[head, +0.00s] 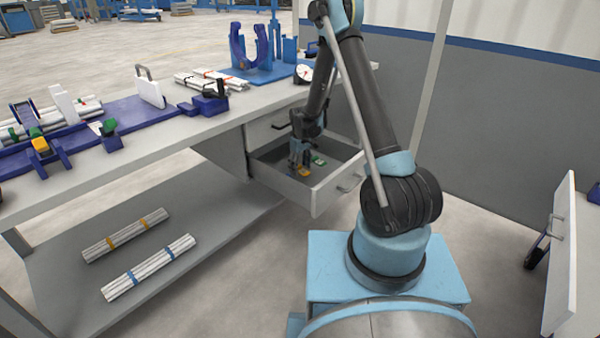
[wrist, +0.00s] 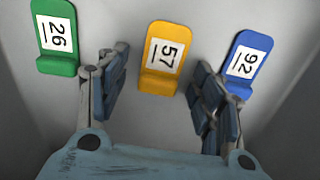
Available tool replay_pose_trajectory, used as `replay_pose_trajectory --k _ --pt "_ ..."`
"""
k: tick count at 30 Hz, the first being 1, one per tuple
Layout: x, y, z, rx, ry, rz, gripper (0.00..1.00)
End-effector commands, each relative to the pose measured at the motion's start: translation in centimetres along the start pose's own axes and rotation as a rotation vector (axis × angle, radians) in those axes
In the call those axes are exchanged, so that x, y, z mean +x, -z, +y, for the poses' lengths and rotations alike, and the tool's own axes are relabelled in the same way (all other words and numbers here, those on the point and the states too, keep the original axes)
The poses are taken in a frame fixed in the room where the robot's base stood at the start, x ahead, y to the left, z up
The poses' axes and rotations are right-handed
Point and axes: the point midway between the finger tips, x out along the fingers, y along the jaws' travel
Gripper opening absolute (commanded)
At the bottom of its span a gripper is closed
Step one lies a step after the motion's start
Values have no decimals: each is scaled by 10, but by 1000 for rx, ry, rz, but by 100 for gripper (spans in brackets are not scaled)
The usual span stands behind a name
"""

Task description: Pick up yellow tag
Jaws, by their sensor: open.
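In the head view my gripper (head: 298,162) reaches down into the open drawer. The yellow tag (head: 303,172) shows there only as a small patch beside the gripper.
The open drawer's front wall (head: 330,192) and side walls surround my gripper. The workbench (head: 150,140) stands to the left.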

Motion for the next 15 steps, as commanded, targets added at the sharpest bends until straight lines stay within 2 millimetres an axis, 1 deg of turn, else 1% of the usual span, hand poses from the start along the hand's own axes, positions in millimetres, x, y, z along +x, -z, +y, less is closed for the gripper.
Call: replay_pose_trajectory --k 5,6,8,9,10,11,15 --pt "0 0 0 0 0 0 61" --pt "0 0 0 0 0 0 52" --pt "0 0 0 0 0 0 38" --pt "0 0 0 0 0 0 29" --pt "0 0 0 0 0 0 22" --pt "0 0 0 0 0 0 21" --pt "0 0 0 0 0 0 21"
